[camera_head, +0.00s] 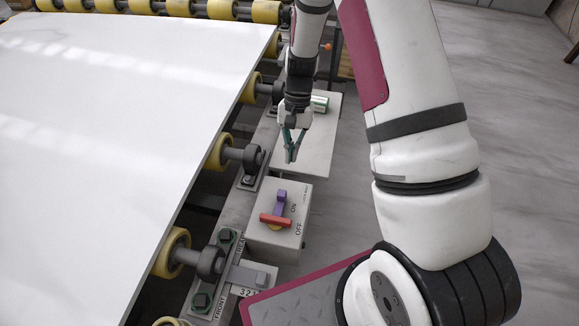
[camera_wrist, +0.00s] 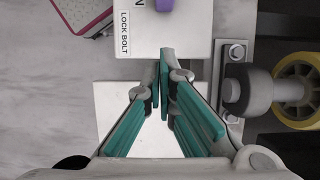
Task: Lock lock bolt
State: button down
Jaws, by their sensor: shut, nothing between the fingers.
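A light grey switch box (camera_head: 264,240) stands beside the slab's roller frame. On its top are a red handle (camera_head: 275,221) and an upright purple piece (camera_head: 281,203), probably the lock bolt. Printed ON and OFF marks lie to their right. In the wrist view the box (camera_wrist: 190,38) is at the top, with a LOCK BOLT label and only the end of the purple piece (camera_wrist: 165,5) showing. My gripper (camera_head: 291,158) has teal fingers, shut and empty. It points down beyond the box, apart from it.
A white slab (camera_head: 110,130) on yellow rollers (camera_head: 172,252) fills the left. A pale plate (camera_head: 316,150) lies below my gripper, with a green-and-white cylinder (camera_head: 319,103) at its far end. A bolted bracket (camera_head: 225,260) stands left of the box. Floor at right is clear.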

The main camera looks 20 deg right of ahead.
jog(key=shift+v, duration=2.6)
jog(key=s+r+n+t, duration=0.1)
jog(key=s+r, duration=0.2)
jog(key=r, duration=0.4)
jog(key=s+a+r+n+t+h, duration=0.1)
jog(key=s+r, duration=0.1)
jog(key=r, duration=0.5)
jog(key=s+r+n+t, duration=0.1)
jog(key=s+r, duration=0.2)
jog(key=r, duration=0.3)
jog(key=s+r+n+t+p, duration=0.1)
jog(key=s+r, duration=0.3)
jog(key=s, duration=0.4)
jog(key=s+r+n+t+h+p, duration=0.1)
jog(key=s+r+n+t, duration=0.1)
jog(key=s+r, duration=0.3)
jog(key=shift+s+r+n+t, duration=0.3)
jog(key=shift+s+t, duration=0.6)
jog(key=shift+s, duration=1.3)
